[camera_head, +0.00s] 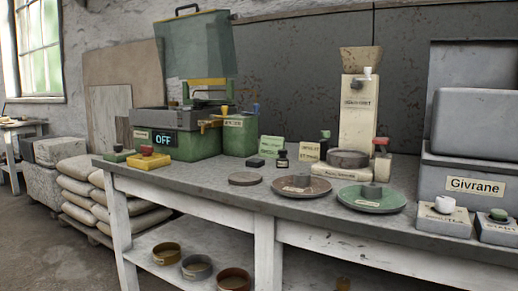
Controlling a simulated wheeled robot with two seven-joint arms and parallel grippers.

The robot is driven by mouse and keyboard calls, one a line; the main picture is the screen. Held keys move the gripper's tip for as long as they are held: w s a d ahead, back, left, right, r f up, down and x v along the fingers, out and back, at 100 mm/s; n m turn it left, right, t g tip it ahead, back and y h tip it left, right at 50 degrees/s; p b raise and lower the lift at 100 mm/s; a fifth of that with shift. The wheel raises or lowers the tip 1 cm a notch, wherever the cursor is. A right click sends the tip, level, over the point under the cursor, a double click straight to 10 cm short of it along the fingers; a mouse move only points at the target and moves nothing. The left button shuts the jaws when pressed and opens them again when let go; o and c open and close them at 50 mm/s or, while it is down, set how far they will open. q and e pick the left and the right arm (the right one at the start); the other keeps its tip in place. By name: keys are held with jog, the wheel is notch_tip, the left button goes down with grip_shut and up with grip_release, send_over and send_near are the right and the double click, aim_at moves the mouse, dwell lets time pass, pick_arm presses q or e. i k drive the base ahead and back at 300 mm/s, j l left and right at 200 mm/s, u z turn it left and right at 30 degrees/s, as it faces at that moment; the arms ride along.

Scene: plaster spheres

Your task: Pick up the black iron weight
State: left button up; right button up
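A small black object with a narrow top and a light label (282,160), shaped like a knobbed weight, stands upright near the middle of the grey workbench (225,179). Just left of it lies a small flat black block (256,162). I take the knobbed one to be the black iron weight, but its label is too small to read. Neither of my grippers shows in the head view.
Around it are a round grey-brown disc (245,179), a brown dish (301,187), a green dish (371,199), green cards (271,146) and a tall hopper device (358,110). A green machine reading OFF (180,140) stands left, a grey Givrane unit (474,165) right.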

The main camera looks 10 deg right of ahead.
aim_at(283, 163)
jog(key=i+j+z, duration=0.2)
jog(key=j, duration=0.2)
jog(key=j+z, duration=0.25)
jog(key=i+j+z, duration=0.2)
jog(key=j, duration=0.35)
jog(key=k, duration=0.1)
